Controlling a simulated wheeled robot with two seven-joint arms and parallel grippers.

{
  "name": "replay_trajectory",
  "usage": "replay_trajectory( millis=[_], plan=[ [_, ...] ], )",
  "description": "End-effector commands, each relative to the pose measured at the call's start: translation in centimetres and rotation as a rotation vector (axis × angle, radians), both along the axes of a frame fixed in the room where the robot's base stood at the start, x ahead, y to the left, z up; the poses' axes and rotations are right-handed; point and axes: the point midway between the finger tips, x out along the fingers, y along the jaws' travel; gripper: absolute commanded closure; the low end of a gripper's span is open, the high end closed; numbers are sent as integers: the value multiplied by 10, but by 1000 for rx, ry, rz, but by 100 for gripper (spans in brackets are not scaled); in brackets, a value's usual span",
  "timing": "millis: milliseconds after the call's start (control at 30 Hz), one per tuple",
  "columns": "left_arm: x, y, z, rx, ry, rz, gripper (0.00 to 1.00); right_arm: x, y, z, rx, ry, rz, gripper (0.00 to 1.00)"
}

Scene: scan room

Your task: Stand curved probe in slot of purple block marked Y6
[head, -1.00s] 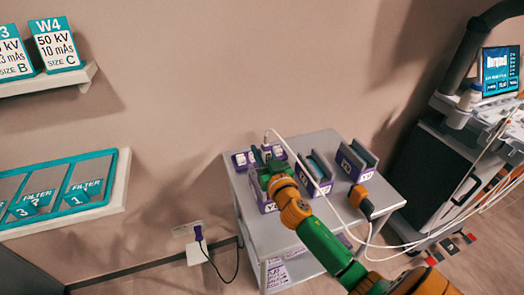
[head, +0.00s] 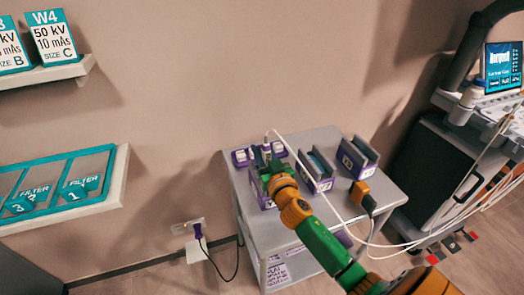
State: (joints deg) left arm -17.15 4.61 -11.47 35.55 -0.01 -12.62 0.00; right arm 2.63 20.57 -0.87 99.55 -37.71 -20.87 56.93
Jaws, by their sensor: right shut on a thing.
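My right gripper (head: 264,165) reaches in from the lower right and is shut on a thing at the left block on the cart. The thing is probably the curved probe, a small purple and pale piece (head: 266,150) with a white cable rising from its top. My gripper hides most of it, so I cannot tell whether it is in a slot. The left purple block (head: 265,202) is partly behind my gripper. A middle purple block (head: 326,186) and a right purple block (head: 346,160) stand beside it. The block labels are too small to read surely. My left gripper is not in view.
The grey cart (head: 318,222) carries the blocks and an orange and dark object (head: 362,196) near its right edge. The white cable (head: 308,172) crosses the cart top. A scanner machine (head: 450,170) stands at right. A shelf with filters (head: 75,190) is at left.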

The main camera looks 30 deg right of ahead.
Motion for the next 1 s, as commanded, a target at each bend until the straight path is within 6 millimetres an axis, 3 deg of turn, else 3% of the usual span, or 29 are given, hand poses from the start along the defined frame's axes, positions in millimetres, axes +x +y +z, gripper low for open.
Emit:
replay_trajectory(
  millis=[167, 200, 333, 667, 1000],
  plan=[
    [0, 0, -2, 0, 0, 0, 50, 0, 0, -2, 1, -1, 0, 100],
    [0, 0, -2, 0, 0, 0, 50, 0, 0, -2, 1, -1, 0, 68],
    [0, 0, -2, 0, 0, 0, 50, 0, 0, -2, 0, -1, 0, 36],
    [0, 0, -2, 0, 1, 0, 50, -4, 1, -3, 2, 1, 1, 36],
    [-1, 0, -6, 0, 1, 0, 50, -62, 15, -4, 2, 1, 0, 36]
  ],
)
